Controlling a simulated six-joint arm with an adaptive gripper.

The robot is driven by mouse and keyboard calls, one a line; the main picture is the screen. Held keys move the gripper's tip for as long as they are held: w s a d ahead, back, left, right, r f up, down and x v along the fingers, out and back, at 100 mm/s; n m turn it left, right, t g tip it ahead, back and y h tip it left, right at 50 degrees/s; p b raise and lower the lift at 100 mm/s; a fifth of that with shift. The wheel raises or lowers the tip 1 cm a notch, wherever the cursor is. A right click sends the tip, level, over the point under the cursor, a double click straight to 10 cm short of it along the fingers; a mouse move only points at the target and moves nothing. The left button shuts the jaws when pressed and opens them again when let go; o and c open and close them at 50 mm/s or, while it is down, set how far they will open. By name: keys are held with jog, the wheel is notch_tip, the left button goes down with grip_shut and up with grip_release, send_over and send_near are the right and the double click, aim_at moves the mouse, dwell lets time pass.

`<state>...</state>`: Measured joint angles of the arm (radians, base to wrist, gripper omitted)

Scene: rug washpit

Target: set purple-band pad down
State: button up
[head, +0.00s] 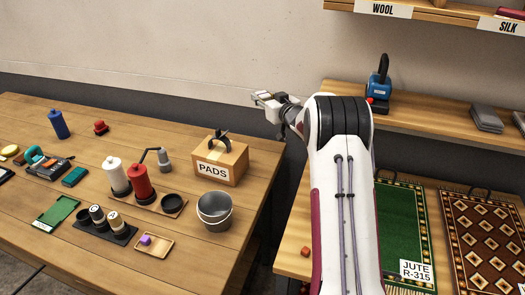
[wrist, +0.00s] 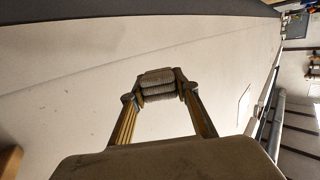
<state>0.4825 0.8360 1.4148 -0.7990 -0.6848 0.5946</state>
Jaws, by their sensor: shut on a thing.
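My gripper (head: 267,101) is raised in front of the wall, above and to the right of the PADS box (head: 218,162), clear of the table. In the wrist view my gripper (wrist: 158,95) is shut on a small pale, ribbed pad (wrist: 157,77), held between its fingertips. No purple band can be made out on it; the fingers hide part of it. A small purple piece (head: 146,240) lies in a shallow wooden tray (head: 163,250) at the front of the left table.
At right are a green rug (head: 402,220), a patterned rug (head: 485,230) and a blue tool (head: 379,88) on a shelf. The back left table has free room.

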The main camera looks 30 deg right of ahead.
send_over(263, 150)
notch_tip(263, 150, down, 11)
dwell(0.6)
jog(key=shift+f, duration=3.05)
jog(key=shift+a+f, duration=0.1)
jog(key=shift+f, duration=1.75)
jog(key=shift+f, duration=0.15)
jog(key=o, duration=0.9)
